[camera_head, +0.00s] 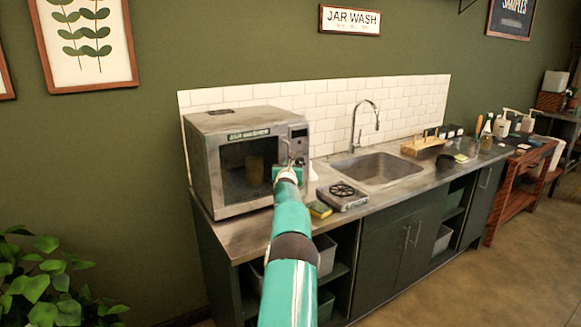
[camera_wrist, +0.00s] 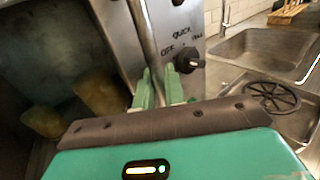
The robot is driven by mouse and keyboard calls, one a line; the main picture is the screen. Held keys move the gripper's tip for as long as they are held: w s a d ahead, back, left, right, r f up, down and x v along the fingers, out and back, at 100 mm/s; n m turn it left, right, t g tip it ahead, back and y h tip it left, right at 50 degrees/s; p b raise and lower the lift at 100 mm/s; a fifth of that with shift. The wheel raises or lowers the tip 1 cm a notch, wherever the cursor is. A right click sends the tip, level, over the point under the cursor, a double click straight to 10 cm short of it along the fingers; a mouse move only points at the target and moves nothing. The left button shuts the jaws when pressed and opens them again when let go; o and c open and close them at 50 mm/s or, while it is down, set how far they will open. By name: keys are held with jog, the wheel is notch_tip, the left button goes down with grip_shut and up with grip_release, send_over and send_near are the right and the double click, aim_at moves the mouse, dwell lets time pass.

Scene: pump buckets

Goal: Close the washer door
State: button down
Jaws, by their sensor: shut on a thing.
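The grey metal jar washer (camera_head: 215,125) stands on the left end of the counter. Its door (camera_head: 226,182) has a dark window and looks flush or nearly flush with the front; I cannot tell if it is latched. Yellowish jars (camera_wrist: 95,90) show behind the dark glass. My gripper (camera_head: 289,166) is at the door's right edge, partly hidden by my arm in the head view. In the wrist view, my green fingers (camera_wrist: 160,88) are shut on the upright metal door handle (camera_wrist: 142,32), left of the control panel (camera_wrist: 188,35) with its dark knob (camera_wrist: 189,60).
A small square device with a round black grate (camera_head: 342,193) and a sponge (camera_head: 320,209) lie on the counter right of the washer. The sink (camera_head: 385,170) and faucet (camera_head: 356,125) are farther right. Shelves with bins (camera_head: 325,255) are below. A plant (camera_head: 55,275) stands at lower left.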

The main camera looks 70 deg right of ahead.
jog(key=shift+r, duration=0.1)
jog(key=c, duration=1.6)
grip_release()
jog(key=shift+d, duration=0.15)
jog(key=shift+o, duration=0.2)
jog(key=shift+w, duration=0.15)
jog(key=shift+w+a+f, duration=0.2)
jog(key=shift+a+f, duration=0.05)
jog(key=shift+a, duration=0.1)
